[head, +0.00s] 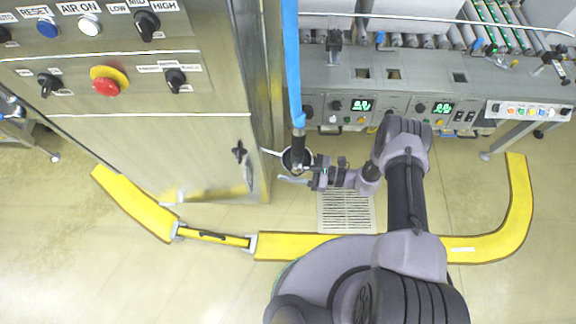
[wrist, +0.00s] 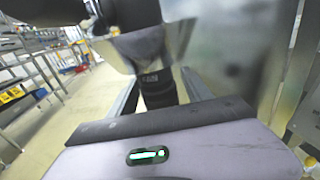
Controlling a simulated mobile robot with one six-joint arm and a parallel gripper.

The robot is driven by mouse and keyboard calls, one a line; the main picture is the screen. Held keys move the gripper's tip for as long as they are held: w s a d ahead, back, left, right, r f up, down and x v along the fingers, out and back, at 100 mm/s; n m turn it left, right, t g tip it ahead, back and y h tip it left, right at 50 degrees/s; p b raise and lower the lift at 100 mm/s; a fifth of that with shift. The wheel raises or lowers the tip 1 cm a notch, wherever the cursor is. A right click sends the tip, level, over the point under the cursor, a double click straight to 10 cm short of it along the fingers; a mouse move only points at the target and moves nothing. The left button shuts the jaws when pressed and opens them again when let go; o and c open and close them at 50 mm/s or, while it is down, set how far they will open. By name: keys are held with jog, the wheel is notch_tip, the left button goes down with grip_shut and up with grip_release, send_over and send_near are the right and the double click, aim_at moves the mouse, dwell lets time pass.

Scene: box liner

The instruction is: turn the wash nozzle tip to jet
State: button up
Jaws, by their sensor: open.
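The wash nozzle (head: 298,141) hangs at the end of a blue hose (head: 292,65) in the head view, just right of the steel cabinet. In the wrist view its black tip (wrist: 158,92) points down below a grey flared metal piece (wrist: 140,48). Small pale lettering on the tip is too blurred to read. My gripper (head: 277,166) is open, with its fingers reaching left around the nozzle's lower end. In the wrist view the tip stands between the two fingers (wrist: 160,90), with narrow gaps at both sides. The head view hides most of the tip.
The steel control cabinet (head: 215,150) with knobs and a red button stands close at left. A grey machine bench (head: 430,75) with displays runs behind. A yellow floor barrier (head: 300,245) curves around my base. A floor grate (head: 346,212) lies below the gripper.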

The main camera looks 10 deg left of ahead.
jog(key=shift+a, duration=0.25)
jog(key=shift+c, duration=0.5)
grip_shut()
jog(key=m+t, duration=0.1)
jog(key=t, duration=0.1)
jog(key=m+t+p, duration=0.1)
jog(key=m+t, duration=0.1)
jog(key=t, duration=0.1)
jog(key=shift+w+p, duration=0.3)
jog(key=shift+w, duration=0.05)
jog(key=shift+o, duration=0.5)
grip_release()
